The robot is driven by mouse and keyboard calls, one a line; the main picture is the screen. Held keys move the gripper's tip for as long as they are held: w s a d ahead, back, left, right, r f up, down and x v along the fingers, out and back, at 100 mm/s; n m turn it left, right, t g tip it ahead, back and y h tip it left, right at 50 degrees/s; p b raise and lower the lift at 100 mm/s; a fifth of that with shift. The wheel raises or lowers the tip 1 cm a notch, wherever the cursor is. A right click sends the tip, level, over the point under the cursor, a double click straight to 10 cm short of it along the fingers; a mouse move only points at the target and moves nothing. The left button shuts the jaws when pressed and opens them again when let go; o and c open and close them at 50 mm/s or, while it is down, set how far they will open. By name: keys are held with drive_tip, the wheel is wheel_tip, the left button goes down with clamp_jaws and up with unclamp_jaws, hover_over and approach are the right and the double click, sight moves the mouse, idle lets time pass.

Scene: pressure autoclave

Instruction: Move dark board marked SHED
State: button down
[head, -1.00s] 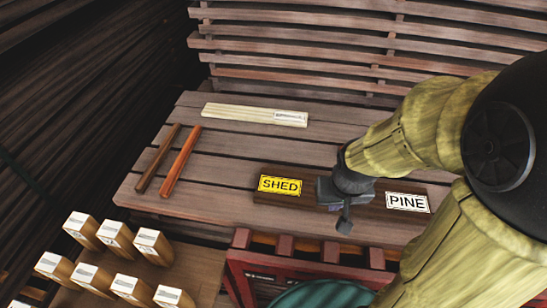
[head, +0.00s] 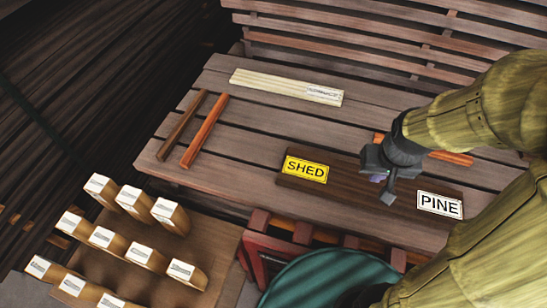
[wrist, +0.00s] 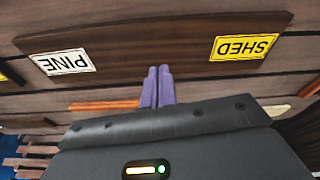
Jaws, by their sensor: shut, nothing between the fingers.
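The dark brown board (head: 345,180) lies on the slatted wooden bench. It bears a yellow SHED label (head: 306,169) at its left end and a white PINE label (head: 440,204) at its right end. In the wrist view the board (wrist: 150,50) shows upside down, with both labels in sight. My gripper (head: 388,198) is over the middle of the board, between the labels, and hides part of it. Its two purple fingers (wrist: 157,86) are together with nothing between them. I cannot tell whether the fingertips touch the board.
Pale strips (head: 285,87) lie at the back of the bench (head: 240,140). A brown stick (head: 182,130) and an orange stick (head: 204,131) lie at left. An orange strip (head: 452,158) lies behind the board. Several labelled blocks (head: 132,198) stand front left. A red crate (head: 258,262) stands in front.

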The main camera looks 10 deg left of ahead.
drive_tip(key=w+a+r+n+g+p, duration=0.1)
drive_tip(key=w+a+n+p, duration=0.2)
drive_tip(key=a, duration=0.4)
drive_tip(key=w+a+r+n+g, duration=0.1)
drive_tip(key=w+a+n, duration=0.35)
drive_tip(key=a, duration=0.25)
drive_tip(key=s+a+f+n+h+p, duration=0.1)
drive_tip(key=a+n, duration=0.3)
drive_tip(key=a, duration=0.4)
drive_tip(key=s+a+n+h+p, duration=0.1)
drive_tip(key=a+n+p, duration=0.1)
drive_tip(key=a+n, duration=0.3)
drive_tip(key=a, duration=0.4)
drive_tip(key=shift+a+f+g+h, duration=0.2)
drive_tip(key=shift+f+g+h, duration=0.1)
drive_tip(key=shift+f+h, duration=0.1)
